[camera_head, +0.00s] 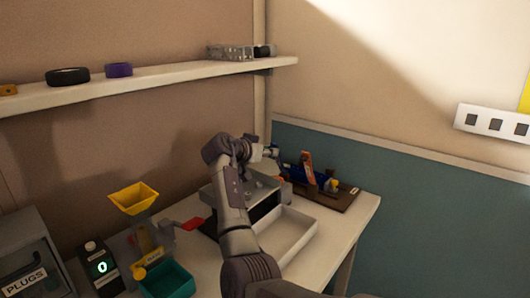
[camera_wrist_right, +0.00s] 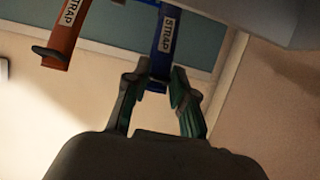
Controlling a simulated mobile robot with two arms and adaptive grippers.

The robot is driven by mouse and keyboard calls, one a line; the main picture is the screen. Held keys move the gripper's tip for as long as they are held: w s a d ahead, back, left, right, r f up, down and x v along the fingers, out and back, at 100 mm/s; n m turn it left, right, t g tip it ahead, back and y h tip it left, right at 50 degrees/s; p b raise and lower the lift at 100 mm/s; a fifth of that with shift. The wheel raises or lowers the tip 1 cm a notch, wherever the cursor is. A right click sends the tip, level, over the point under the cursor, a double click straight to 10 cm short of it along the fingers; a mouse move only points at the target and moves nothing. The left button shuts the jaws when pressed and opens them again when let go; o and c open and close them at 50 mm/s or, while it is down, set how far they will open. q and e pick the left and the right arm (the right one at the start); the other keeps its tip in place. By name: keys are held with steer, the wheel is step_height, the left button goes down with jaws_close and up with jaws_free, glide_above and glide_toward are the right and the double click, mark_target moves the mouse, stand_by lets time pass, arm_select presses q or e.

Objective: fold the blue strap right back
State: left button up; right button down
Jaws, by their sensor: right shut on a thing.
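The blue strap (camera_wrist_right: 166,40), with a white STRAP label, hangs down between my right gripper's fingers in the right wrist view. My right gripper (camera_wrist_right: 160,75) is shut on its end. In the head view the right gripper (camera_head: 276,154) is small, beside the upright orange strap (camera_head: 306,166) on a dark brown board (camera_head: 335,199). The blue strap (camera_head: 292,171) shows there as a small blue patch, mostly hard to make out. The orange strap (camera_wrist_right: 66,30) also shows in the wrist view, left of the blue one and apart from the gripper. My left gripper is not in view.
A grey machine and a pale open tray (camera_head: 287,238) stand on the table (camera_head: 362,211) beside the board. A yellow hopper (camera_head: 133,197), a teal bin (camera_head: 167,281) and a PLUGS box (camera_head: 27,262) are at the left. A shelf (camera_head: 200,78) runs above.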

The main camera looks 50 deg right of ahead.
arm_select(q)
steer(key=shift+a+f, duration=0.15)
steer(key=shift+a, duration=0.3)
arm_select(e)
steer(key=shift+s+f, duration=0.1)
steer(key=shift+f, duration=0.9)
steer(key=c, duration=1.3)
jaws_free()
steer(key=shift+o, duration=1.4)
steer(key=shift+d+f, duration=0.2)
steer(key=shift+d, duration=0.05)
steer(key=shift+o, duration=0.3)
steer(key=shift+d, duration=0.2)
steer(key=shift+a+r, duration=0.35)
steer(key=shift+r, duration=0.1)
steer(key=w+v, duration=0.1)
steer(key=v, duration=1)
steer(key=shift+s+a+r, duration=0.2)
steer(key=shift+s+a, duration=0.05)
steer(key=shift+s, duration=0.2)
